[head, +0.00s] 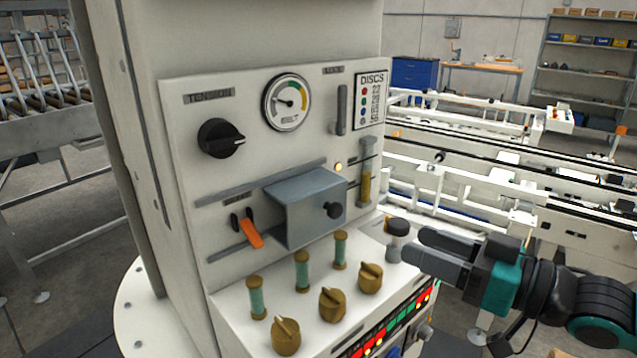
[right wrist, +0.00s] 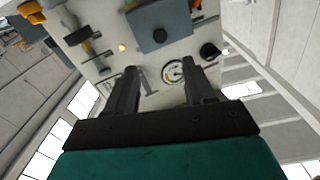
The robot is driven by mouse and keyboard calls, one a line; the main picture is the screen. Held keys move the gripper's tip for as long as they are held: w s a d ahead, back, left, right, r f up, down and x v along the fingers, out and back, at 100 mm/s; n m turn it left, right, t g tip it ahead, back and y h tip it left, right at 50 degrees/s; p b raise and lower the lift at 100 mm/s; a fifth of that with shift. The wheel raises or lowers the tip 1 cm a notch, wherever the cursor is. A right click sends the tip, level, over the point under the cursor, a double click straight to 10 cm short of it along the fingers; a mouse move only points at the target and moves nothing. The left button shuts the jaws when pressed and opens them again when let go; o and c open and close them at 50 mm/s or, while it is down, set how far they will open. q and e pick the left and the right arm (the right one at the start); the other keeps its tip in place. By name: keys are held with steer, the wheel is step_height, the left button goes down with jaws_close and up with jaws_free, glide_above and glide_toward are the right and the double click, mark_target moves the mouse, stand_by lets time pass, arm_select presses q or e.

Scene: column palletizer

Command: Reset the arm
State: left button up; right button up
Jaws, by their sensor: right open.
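A white control panel (head: 215,130) on a column fills the middle of the head view. It carries a black tension knob (head: 221,138), a round gauge (head: 287,102), an orange lever (head: 250,234) and a grey box-shaped cover (head: 303,207) with a black knob. My left gripper is out of view.
Brass knobs (head: 332,305) and green-banded posts (head: 302,271) stand on the sloping ledge below the cover. A lit button strip (head: 395,330) runs along its front. White conveyors (head: 500,180) lie behind on the right. A roller conveyor (head: 45,105) stands at the left.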

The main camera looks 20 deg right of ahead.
steer(key=s+d+f+m+h, duration=0.2)
steer(key=d+f+h, duration=0.15)
steer(key=f, duration=0.75)
steer(key=s+d+f+m+h, duration=0.1)
steer(key=s+d+f+h, duration=0.3)
steer(key=f, duration=0.6)
steer(key=s+a+f+g+h, duration=0.1)
steer(key=a+f+g, duration=0.2)
steer(key=a+f, duration=1)
steer(key=shift+s+a+g, duration=0.3)
steer(key=shift+s+a, duration=0.05)
steer(key=shift+a, duration=0.9)
steer(key=shift+c, duration=0.4)
